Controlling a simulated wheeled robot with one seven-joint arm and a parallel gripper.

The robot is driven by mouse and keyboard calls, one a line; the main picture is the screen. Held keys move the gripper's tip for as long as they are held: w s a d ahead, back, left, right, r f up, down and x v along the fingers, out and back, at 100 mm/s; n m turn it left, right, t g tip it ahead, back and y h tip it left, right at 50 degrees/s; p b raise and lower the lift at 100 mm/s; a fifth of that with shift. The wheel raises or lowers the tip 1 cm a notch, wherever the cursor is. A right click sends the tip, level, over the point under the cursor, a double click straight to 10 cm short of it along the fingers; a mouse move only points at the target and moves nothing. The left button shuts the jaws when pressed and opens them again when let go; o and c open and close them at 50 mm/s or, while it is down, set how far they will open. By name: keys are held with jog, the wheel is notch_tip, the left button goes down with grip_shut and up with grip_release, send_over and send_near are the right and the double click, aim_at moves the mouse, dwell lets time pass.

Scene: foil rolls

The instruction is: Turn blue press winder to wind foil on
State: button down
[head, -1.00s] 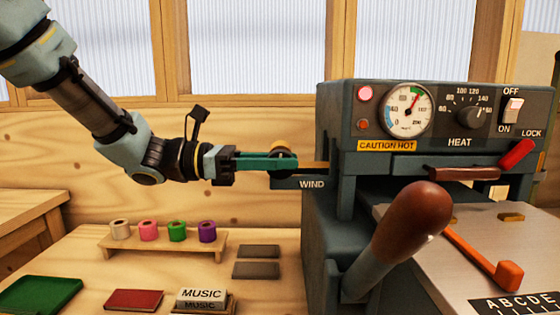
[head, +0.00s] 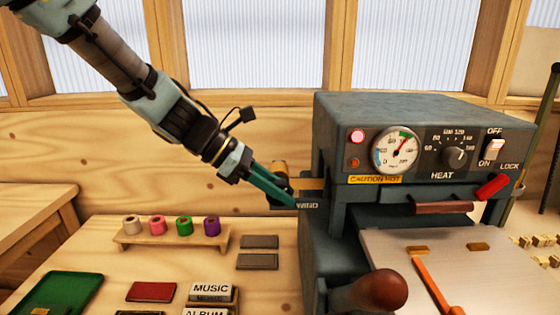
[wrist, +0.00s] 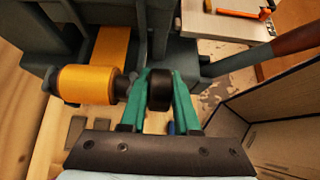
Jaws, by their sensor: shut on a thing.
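The blue-grey press (head: 420,120) stands at the right, with a WIND label (head: 307,206) on its left side. My gripper (head: 290,198) reaches down to that side from the upper left. In the wrist view its green fingers (wrist: 159,92) are shut on the black winder knob (wrist: 159,90), one finger on each side. A shaft joins the knob to the gold foil roll (wrist: 86,84), and a gold foil strip (wrist: 110,48) runs from the roll into the press. In the head view the fingers hide the knob, and the roll (head: 280,168) shows partly behind them.
A brown-knobbed lever (head: 380,289) stands at the press's front. A small rack (head: 172,238) with several coloured rolls, grey plates (head: 258,250), a red block (head: 151,291) and a green tray (head: 60,293) lie on the bench to the left. The gauge panel reads CAUTION HOT (head: 375,180).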

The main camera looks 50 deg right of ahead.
jog(key=t+p, duration=0.1)
jog(key=t+y+p, duration=0.1)
jog(key=p, duration=0.1)
jog(key=shift+s+d+r, duration=0.1)
jog(key=shift+s+r, duration=0.05)
jog(key=shift+r, duration=0.05)
jog(key=shift+f+t+y+p, duration=0.3)
jog(key=shift+t+y+p, duration=0.2)
jog(key=shift+t+y, duration=0.3)
jog(key=c, duration=0.6)
grip_release()
jog(key=shift+c, duration=0.2)
jog(key=b+v, duration=0.3)
jog(key=v, duration=0.8)
